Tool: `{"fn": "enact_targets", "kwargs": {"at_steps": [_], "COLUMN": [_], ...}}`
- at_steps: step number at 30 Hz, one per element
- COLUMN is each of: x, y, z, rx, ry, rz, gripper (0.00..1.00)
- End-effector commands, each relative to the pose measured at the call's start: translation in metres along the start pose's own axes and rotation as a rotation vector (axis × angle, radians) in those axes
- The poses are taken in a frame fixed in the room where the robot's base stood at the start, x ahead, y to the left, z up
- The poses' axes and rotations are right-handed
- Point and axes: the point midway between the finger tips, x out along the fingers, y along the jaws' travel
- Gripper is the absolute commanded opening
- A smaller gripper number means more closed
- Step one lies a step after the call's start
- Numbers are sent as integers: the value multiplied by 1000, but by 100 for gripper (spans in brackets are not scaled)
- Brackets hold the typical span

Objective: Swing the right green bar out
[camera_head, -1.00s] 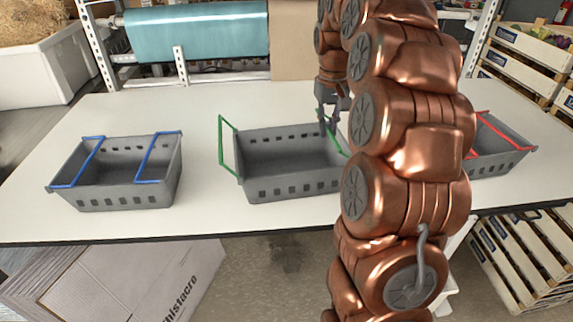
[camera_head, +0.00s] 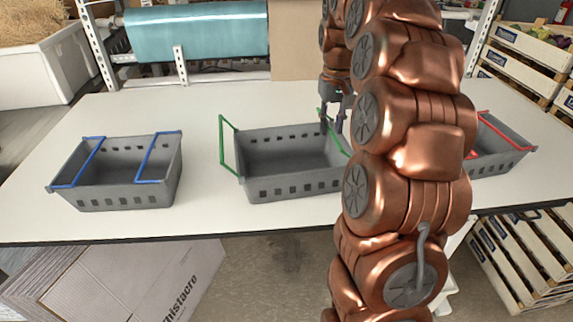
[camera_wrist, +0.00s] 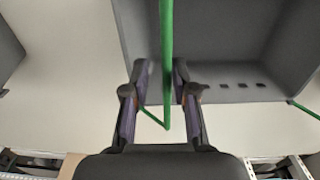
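The grey crate with green bars (camera_head: 290,186) stands in the middle of the table. Its left green bar (camera_head: 221,145) is swung out past the left wall. Its right green bar (camera_head: 335,138) is at the right end, partly hidden by my gripper and arm. My gripper (camera_head: 338,124) is at this right bar. In the wrist view, the right green bar (camera_wrist: 166,50) runs between the two fingers of my gripper (camera_wrist: 160,82). The fingers are apart, with a gap showing on both sides of the bar. Part of the crate (camera_wrist: 225,92) shows behind them.
A grey crate with blue bars (camera_head: 125,195) stands to the left, both bars across its top. A crate with red bars (camera_head: 500,160) stands to the right, partly behind my arm. The white table (camera_head: 210,215) is bare between the left and middle crates.

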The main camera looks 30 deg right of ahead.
Motion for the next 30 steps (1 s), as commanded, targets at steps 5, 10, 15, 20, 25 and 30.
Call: {"fn": "enact_targets", "kwargs": {"at_steps": [5, 10, 15, 20, 25, 30], "x": [-3, -5, -6, -7, -8, -10], "y": [6, 10, 12, 15, 20, 25], "z": [0, 0, 0, 0, 0, 0], "rx": [1, 2, 2, 2, 1, 2], "ry": [0, 1, 0, 0, 0, 0], "rz": [0, 0, -1, -1, -1, -1], "gripper": [25, 25, 25, 25, 25, 25]}}
